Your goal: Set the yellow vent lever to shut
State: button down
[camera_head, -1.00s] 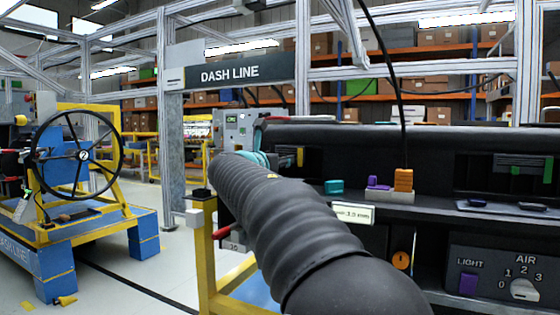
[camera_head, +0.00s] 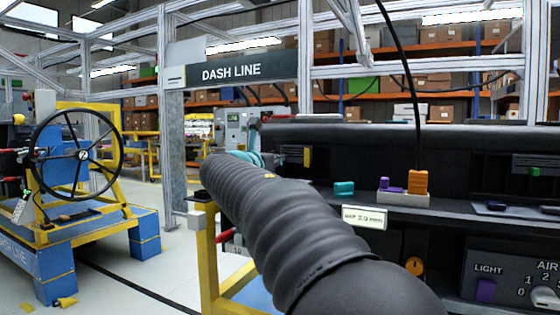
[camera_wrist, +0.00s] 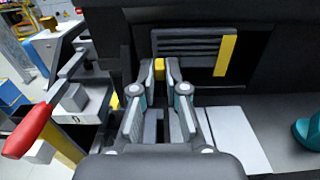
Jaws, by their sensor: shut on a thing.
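The yellow vent lever (camera_wrist: 159,69) is a small tab at the lower left of the dark slatted vent (camera_wrist: 188,47) in the wrist view. My gripper (camera_wrist: 160,75) is shut on it, with one fingertip on each side. A tall yellow strip (camera_wrist: 225,56) stands at the right end of the vent, apart from the lever; it also shows in the head view (camera_head: 306,156). In the head view my dark, ribbed arm hides the lever and most of my gripper; only teal parts of the gripper (camera_head: 256,159) show past it.
A red-tipped handle (camera_wrist: 27,130) stands left of my gripper in the wrist view. A teal object (camera_head: 344,188), a purple piece (camera_head: 391,186) and an orange block (camera_head: 418,182) are on the ledge to the right. Above it hangs a black cable (camera_head: 412,90).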

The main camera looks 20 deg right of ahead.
jog(key=c, duration=1.2)
grip_release()
jog(key=shift+a, duration=0.15)
jog(key=shift+d, duration=0.2)
jog(key=shift+s+a, duration=0.1)
jog(key=shift+s, duration=0.05)
jog(key=v, duration=1.1)
jog(key=shift+s+a, duration=0.25)
jog(key=shift+a, duration=0.05)
